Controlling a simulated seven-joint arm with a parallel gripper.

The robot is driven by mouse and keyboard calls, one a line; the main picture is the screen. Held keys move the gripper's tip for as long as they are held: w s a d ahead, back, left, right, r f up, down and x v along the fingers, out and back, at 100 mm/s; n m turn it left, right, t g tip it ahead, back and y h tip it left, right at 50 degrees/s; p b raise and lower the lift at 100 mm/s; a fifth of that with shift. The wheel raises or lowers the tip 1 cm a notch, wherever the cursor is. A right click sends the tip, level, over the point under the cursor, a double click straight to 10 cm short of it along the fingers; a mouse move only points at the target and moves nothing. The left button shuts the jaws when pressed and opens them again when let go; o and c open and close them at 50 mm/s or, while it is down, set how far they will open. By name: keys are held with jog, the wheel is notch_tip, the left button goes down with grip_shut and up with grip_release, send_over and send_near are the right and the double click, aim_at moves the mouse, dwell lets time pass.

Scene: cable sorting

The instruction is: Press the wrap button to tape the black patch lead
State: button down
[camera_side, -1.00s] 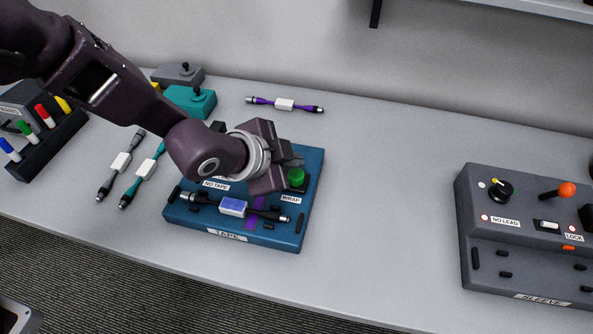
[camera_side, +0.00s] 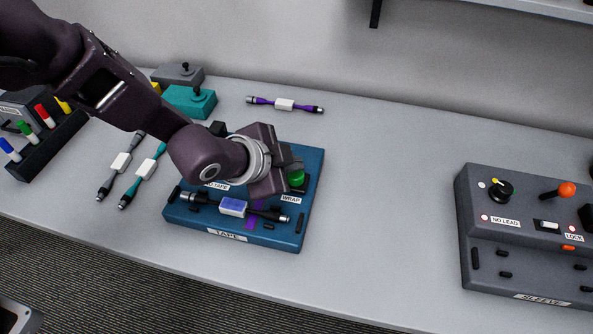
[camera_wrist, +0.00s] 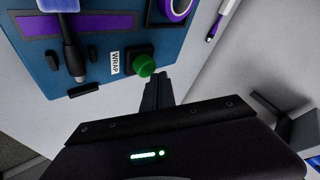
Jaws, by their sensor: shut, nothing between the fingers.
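The blue tape station (camera_side: 205,222) sits on the table with a "TAPE" label at its front. The black patch lead (camera_side: 268,213) lies across it, with a blue-marked white tag (camera_side: 233,206) at its middle; its end also shows in the wrist view (camera_wrist: 74,60). The green wrap button (camera_side: 296,178) is at the station's right side, beside the "WRAP" label (camera_side: 291,199). In the wrist view the button (camera_wrist: 145,66) is just beyond my shut, empty fingertips (camera_wrist: 158,80). I cannot tell whether they touch it. In the side view my gripper (camera_side: 283,170) covers part of the station.
A grey sleeve station (camera_side: 463,225) stands at the right. A purple lead (camera_side: 284,105) lies behind, and a grey lead (camera_side: 120,163) and a teal lead (camera_side: 146,169) lie at the left. A teal box (camera_side: 188,103) is at the back. Table between the stations is clear.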

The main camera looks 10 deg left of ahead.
aim_at(292, 177)
jog(key=shift+f, duration=0.6)
dwell(0.5)
jog(key=shift+r, duration=1.05)
notch_tip(292, 177, up, 6)
dwell(0.5)
